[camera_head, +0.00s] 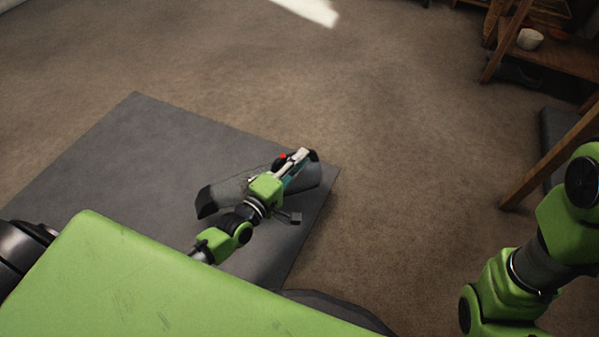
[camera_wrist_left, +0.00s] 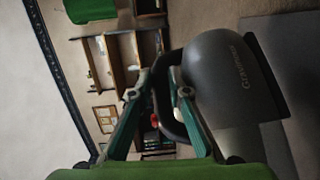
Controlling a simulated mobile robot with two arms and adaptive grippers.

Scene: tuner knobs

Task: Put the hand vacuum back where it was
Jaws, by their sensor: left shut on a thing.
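The hand vacuum (camera_head: 228,190) is a grey body with dark ends, seen over the grey mat (camera_head: 130,150) near its right corner. My left gripper (camera_head: 298,160) comes down over it from the left and hides its middle. In the left wrist view the vacuum (camera_wrist_left: 235,75) shows as a dark rounded body with lettering and a looped handle. The fingers (camera_wrist_left: 158,93) are shut on that handle. I cannot tell whether the vacuum touches the mat. My right arm shows at the right edge, but its gripper is out of view.
A wooden shelf unit (camera_head: 556,62) with a white pot (camera_head: 530,39) stands at the upper right, its slanted leg reaching the floor. A dark flat object (camera_head: 560,135) lies beside it. The brown carpet (camera_head: 420,130) between mat and shelf is clear.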

